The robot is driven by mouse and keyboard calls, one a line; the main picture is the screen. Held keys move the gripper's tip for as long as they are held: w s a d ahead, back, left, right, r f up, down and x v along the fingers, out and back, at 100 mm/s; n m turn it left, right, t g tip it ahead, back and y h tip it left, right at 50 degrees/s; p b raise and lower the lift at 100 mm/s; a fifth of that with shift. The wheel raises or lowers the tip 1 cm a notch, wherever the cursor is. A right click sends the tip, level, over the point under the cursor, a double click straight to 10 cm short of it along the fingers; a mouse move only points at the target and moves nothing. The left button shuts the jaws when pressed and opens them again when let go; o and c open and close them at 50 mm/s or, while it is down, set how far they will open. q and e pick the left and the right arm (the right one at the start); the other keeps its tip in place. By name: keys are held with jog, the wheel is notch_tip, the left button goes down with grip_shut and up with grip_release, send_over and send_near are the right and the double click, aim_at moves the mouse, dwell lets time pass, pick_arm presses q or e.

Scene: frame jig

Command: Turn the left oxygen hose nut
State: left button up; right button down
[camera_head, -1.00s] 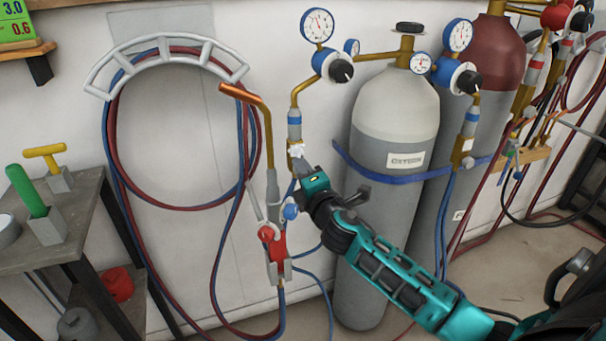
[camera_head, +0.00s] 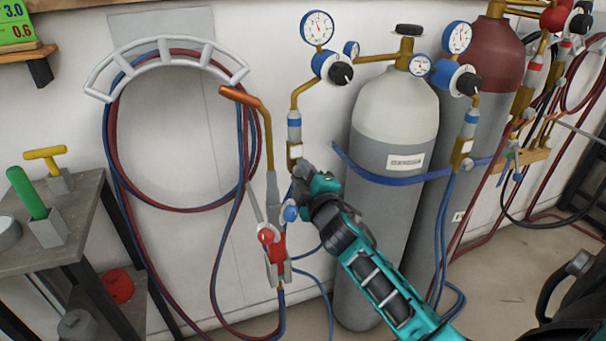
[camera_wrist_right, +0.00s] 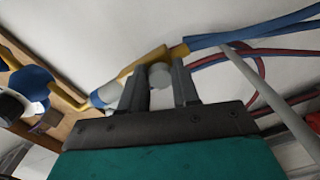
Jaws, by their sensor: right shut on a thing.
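The left oxygen hose nut (camera_head: 295,151) is a brass-coloured block under the blue-and-white fitting (camera_head: 294,124) that hangs from the left regulator's brass pipe. My right gripper (camera_head: 300,175) is at the nut's lower end and hides part of it. In the right wrist view the brass nut (camera_wrist_right: 149,59) lies across the fingertips. A short grey round stub on it sits between the two fingers of my right gripper (camera_wrist_right: 160,80), which is shut on it. My left gripper is not in view.
A grey oxygen cylinder (camera_head: 392,120) stands to the right, strapped in blue. A grey shelf (camera_head: 95,215) stands at the left.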

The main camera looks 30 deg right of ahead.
dwell(0.3)
jog(key=c, duration=0.9)
grip_release()
jog(key=shift+o, duration=0.2)
jog(key=v, duration=1.3)
jog(key=shift+p, duration=0.3)
